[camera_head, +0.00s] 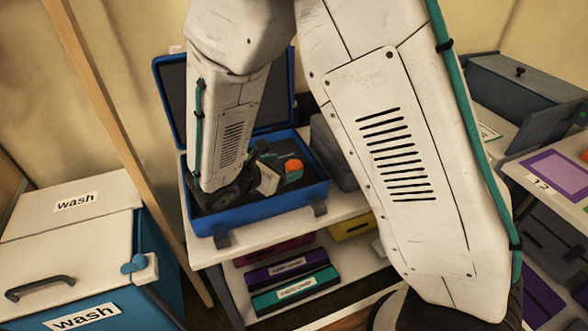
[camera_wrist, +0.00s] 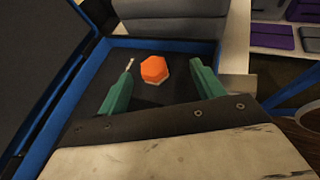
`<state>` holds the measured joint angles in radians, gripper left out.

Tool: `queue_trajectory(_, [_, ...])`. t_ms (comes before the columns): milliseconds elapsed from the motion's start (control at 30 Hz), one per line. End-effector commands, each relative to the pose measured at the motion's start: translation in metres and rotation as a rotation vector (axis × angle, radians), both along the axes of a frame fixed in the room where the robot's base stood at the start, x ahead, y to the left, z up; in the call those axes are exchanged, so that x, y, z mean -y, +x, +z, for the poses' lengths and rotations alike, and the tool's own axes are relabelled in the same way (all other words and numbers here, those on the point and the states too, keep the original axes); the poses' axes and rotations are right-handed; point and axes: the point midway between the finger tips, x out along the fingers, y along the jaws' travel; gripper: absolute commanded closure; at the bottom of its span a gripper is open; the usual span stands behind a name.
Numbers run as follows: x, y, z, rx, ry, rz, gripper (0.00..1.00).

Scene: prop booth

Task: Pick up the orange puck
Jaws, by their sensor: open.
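The orange puck (camera_wrist: 154,69) lies on the dark lining of the open blue case (camera_wrist: 69,98). In the wrist view it has an orange top with several straight sides and a paler lower edge. My gripper (camera_wrist: 161,74) is open, with one green finger on each side of the puck in the picture. Neither finger appears to touch it. In the head view my gripper (camera_head: 281,178) is low over the blue case (camera_head: 262,214), and the orange puck (camera_head: 293,166) shows beside the fingers. My arm hides part of the case.
The case stands on a white shelf unit (camera_head: 345,211) with its lid (camera_head: 172,98) raised at the back. Labelled purple (camera_head: 289,267) and teal (camera_head: 296,291) boxes sit on the lower shelf. A white-topped "wash" bin (camera_head: 70,240) stands left, beside a wooden post (camera_head: 120,135).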

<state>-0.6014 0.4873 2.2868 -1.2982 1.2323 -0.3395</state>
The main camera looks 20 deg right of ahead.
Motion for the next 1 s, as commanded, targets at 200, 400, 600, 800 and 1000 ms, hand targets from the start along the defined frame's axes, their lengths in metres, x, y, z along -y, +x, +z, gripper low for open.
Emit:
queue_trajectory(200, [-0.005, 0.010, -0.018, -0.032, -0.041, 0.072, 0.33])
queue_trajectory(400, [0.013, 0.021, -0.027, -0.032, -0.041, 0.070, 0.33])
queue_trajectory(600, [0.035, 0.037, -0.041, -0.031, -0.040, 0.067, 0.33])
queue_trajectory(800, [0.048, 0.045, -0.046, -0.030, -0.039, 0.069, 0.33])
queue_trajectory(1000, [0.048, 0.045, -0.046, -0.029, -0.039, 0.069, 0.33])
